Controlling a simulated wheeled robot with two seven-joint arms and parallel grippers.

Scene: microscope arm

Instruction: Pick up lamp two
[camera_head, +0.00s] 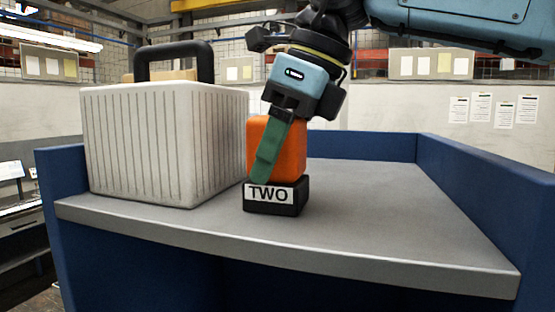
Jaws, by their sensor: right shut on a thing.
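Lamp two is an orange block (291,150) on a black base (276,207) with a white label reading "TWO". It stands upright on the grey table top (370,220), near the front middle. My right gripper (271,155) comes down from the upper right. One green finger lies across the front face of the orange block; the other finger is hidden behind it. The gripper is shut on the lamp. The base appears to be touching the table. My left gripper is not in view.
A white ribbed case (150,145) with a black handle (174,60) stands close on the left of the lamp. Blue panels edge the table at the back and right (480,190). The table is clear to the right of the lamp.

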